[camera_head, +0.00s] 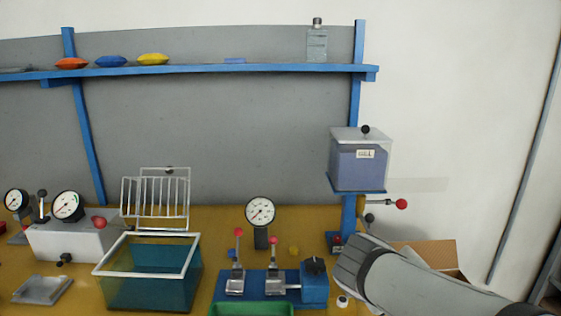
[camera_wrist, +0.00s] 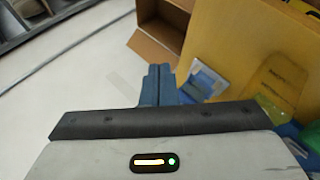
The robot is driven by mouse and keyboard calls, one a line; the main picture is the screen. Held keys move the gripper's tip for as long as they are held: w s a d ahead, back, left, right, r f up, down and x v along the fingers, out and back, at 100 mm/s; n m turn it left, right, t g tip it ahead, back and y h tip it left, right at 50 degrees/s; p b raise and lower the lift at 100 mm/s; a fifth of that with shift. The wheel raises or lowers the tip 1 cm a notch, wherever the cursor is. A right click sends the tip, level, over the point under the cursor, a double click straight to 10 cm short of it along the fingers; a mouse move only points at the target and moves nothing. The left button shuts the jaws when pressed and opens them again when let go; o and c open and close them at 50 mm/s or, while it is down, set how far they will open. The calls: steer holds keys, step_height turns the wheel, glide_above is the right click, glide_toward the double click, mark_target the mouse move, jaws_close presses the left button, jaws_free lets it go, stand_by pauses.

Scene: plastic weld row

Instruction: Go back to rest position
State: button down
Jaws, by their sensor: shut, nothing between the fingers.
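My gripper (camera_wrist: 159,72) shows in the wrist view as two blue fingers pressed together, with nothing between them. In the head view my grey arm reaches in from the lower right, and its wrist end is over the right end of the yellow bench (camera_head: 225,222). The fingers cannot be made out there. The wrist view shows an open cardboard box (camera_wrist: 150,47) just beyond the fingertips and the yellow bench top (camera_wrist: 235,40) to the right. The gripper appears apart from both.
A teal tank (camera_head: 150,288) with a wire rack (camera_head: 157,200), a blue clamp fixture (camera_head: 258,284) and a gauge (camera_head: 260,211) stand on the bench. A hopper (camera_head: 360,165) is on the post near my arm. The cardboard box (camera_head: 432,252) is behind my arm. White wall lies right.

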steer(key=s+a+r+m+g+y+p, duration=0.3)
steer(key=s+a+y+p, duration=0.4)
steer(key=p, duration=0.3)
step_height(320, 180, up, 2)
steer(key=shift+s+a+r+m+y, duration=0.1)
steer(key=shift+s+a+m+y, duration=0.2)
steer(key=shift+a+m, duration=0.25)
